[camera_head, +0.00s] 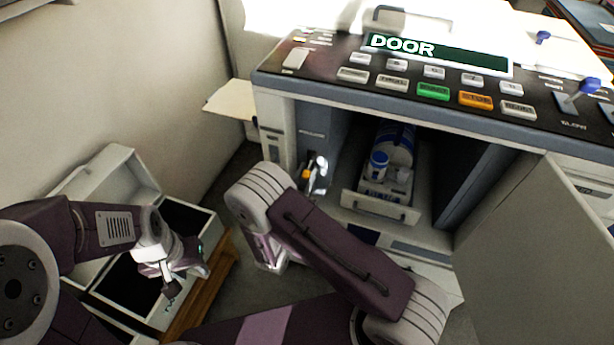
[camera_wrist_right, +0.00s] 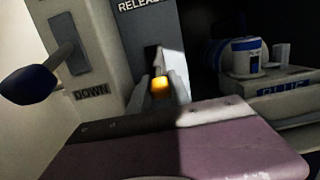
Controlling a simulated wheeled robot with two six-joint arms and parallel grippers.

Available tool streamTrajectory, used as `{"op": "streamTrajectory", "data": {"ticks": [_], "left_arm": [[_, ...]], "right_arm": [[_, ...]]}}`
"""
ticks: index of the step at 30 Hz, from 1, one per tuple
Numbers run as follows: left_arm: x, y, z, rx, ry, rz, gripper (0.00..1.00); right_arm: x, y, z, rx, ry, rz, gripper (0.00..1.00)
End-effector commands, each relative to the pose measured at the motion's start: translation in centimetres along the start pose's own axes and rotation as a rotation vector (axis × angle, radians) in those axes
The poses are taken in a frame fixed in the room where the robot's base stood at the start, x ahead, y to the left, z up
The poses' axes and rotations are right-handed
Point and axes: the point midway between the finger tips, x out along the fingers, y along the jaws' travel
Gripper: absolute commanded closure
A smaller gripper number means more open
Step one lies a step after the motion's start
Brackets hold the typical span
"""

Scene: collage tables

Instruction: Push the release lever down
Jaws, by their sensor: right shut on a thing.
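The release lever (camera_wrist_right: 160,84) has a glowing yellow-orange tip and stands in a slot under the "RELEASE" label inside the open machine. In the head view its orange tip (camera_head: 306,174) shows at the left of the bay. My right gripper (camera_wrist_right: 160,96) is shut on the lever, with pale fingers on both sides of the tip. In the head view my right forearm hides part of that area. My left gripper (camera_head: 182,276) hangs over the open box at lower left, away from the machine; its finger gap is unclear.
A blue-labelled cartridge (camera_head: 393,150) sits on a tray right of the lever. A blue-knobbed lever (camera_wrist_right: 30,85) stands by a "DOWN" label. The machine's door (camera_head: 545,235) stands open at right. The display (camera_head: 435,54) reads "DOOR". An open box (camera_head: 125,172) is at left.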

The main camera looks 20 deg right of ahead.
Motion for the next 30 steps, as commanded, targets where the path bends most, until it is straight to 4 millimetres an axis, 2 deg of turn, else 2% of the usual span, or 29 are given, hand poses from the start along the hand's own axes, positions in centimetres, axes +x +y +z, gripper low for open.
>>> {"op": "streamTrajectory", "data": {"ticks": [4,5,7,16,19,30], "left_arm": [[-0.1,0.0,0.0,0.000,0.000,0.000,0.64],[-0.1,0.0,0.0,0.000,0.000,0.000,0.64],[-0.1,0.0,0.0,0.000,0.000,0.000,0.64],[-0.1,0.0,0.0,0.000,0.000,0.000,0.64],[-0.4,0.0,-0.1,0.000,0.000,0.000,0.64],[-1.9,0.0,-0.2,0.000,0.000,0.000,0.64]], "right_arm": [[0.0,0.0,0.0,-0.001,0.004,0.001,1.00],[0.0,0.0,0.0,-0.001,0.004,0.001,0.74],[0.0,0.0,0.0,-0.001,0.004,0.001,0.55],[-0.1,0.0,0.0,-0.001,0.005,0.001,0.55],[-0.7,0.1,0.1,-0.001,0.005,0.004,0.55],[-7.0,0.1,0.2,-0.001,0.005,0.007,0.55]]}}
